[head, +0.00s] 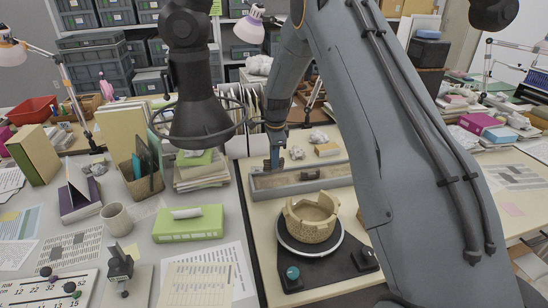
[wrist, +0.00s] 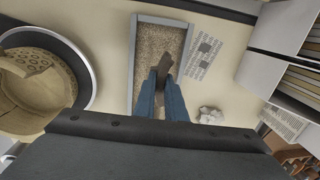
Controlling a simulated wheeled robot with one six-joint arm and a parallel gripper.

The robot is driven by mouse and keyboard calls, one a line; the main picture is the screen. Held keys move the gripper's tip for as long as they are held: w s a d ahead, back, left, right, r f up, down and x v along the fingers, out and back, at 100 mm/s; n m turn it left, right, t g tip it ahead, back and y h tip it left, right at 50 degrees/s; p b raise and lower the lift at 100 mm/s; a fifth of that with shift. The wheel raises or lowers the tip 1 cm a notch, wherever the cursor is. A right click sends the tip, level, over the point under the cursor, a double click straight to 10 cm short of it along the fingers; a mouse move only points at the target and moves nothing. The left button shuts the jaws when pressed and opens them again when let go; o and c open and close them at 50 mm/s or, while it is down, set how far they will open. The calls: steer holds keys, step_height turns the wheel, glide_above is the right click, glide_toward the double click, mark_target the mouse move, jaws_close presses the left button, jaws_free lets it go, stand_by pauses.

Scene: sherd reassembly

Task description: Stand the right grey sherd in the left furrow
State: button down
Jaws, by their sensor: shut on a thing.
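My gripper (head: 275,158) is at the left end of the sand tray (head: 258,187) in the head view. In the wrist view its blue fingers (wrist: 162,82) are shut on a grey-brown sherd (wrist: 165,64), which sticks out beyond the fingertips over the sand. The tray (wrist: 133,50) surrounds it in that view. I cannot tell whether the sherd touches the sand or hangs just above it. The furrows are not clear. A small dark shape (head: 310,174) lies in the tray right of my gripper; I cannot tell what it is.
A broken tan pot (head: 312,220) stands on a round turntable (head: 303,248) in front of the tray; it shows at left in the wrist view (wrist: 35,85). A green box (head: 188,224) lies to the left. Crumpled paper (wrist: 210,115) lies right of the tray.

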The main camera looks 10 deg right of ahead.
mark_target(274, 171)
steer(key=shift+f+b, duration=1.45)
steer(key=shift+f, duration=1.95)
steer(key=shift+f, duration=0.3)
steer(key=c, duration=1.7)
jaws_free()
steer(key=shift+c, duration=0.2)
